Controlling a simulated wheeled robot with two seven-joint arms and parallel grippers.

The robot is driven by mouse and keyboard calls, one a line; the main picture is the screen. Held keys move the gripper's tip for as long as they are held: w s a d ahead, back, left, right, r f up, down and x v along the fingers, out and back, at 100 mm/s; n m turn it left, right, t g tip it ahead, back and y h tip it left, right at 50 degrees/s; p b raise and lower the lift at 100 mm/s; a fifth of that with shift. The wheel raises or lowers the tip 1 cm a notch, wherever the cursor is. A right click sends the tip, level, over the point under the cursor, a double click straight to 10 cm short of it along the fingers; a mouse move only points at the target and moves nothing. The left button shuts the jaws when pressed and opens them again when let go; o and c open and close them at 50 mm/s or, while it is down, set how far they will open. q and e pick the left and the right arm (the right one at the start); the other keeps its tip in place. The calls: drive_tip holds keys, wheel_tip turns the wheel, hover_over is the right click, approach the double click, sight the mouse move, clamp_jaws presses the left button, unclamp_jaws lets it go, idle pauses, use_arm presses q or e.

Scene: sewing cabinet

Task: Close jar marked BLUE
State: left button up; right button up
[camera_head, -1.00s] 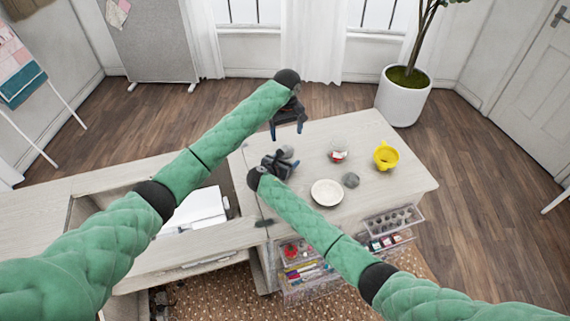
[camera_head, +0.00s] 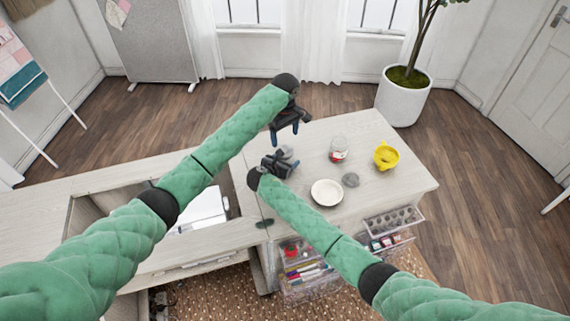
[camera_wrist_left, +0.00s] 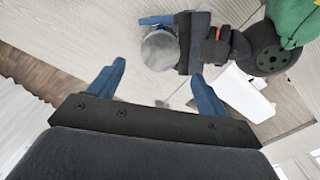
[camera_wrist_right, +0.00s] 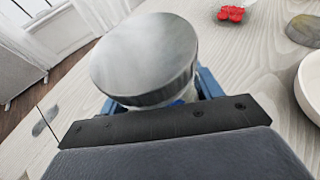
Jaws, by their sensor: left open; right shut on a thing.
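My right gripper (camera_head: 281,163) is shut on a glass jar (camera_wrist_right: 183,101) above the table's left part. A round grey metal lid (camera_wrist_right: 145,55) is on top of this jar; it also shows in the left wrist view (camera_wrist_left: 160,50). A little blue shows in the jar below the lid; most of the jar is hidden and I see no label. I cannot tell whether the lid is tight. My left gripper (camera_head: 286,134) is open and empty, above and behind the jar. The lid lies beyond its fingertips (camera_wrist_left: 157,72), apart from them.
A jar with red contents (camera_head: 338,152) stands on the table (camera_head: 410,187). A loose grey lid (camera_head: 351,180), a white dish (camera_head: 327,192) and a yellow pot (camera_head: 386,156) are near it. Clear drawers (camera_head: 392,220) stick out at the front. The table's back right is clear.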

sight(285, 150)
use_arm(q)
drive_tip(key=shift+f, duration=3.15)
drive_tip(key=c, duration=1)
drive_tip(key=m, duration=0.5)
drive_tip(key=shift+m, duration=0.4)
drive_tip(key=m, duration=0.5)
drive_tip(key=shift+m, duration=0.4)
drive_tip(key=m, duration=0.5)
drive_tip(key=shift+m, duration=0.3)
drive_tip(key=m, duration=0.5)
drive_tip(key=o, duration=1.1)
drive_tip(key=shift+c, duration=0.2)
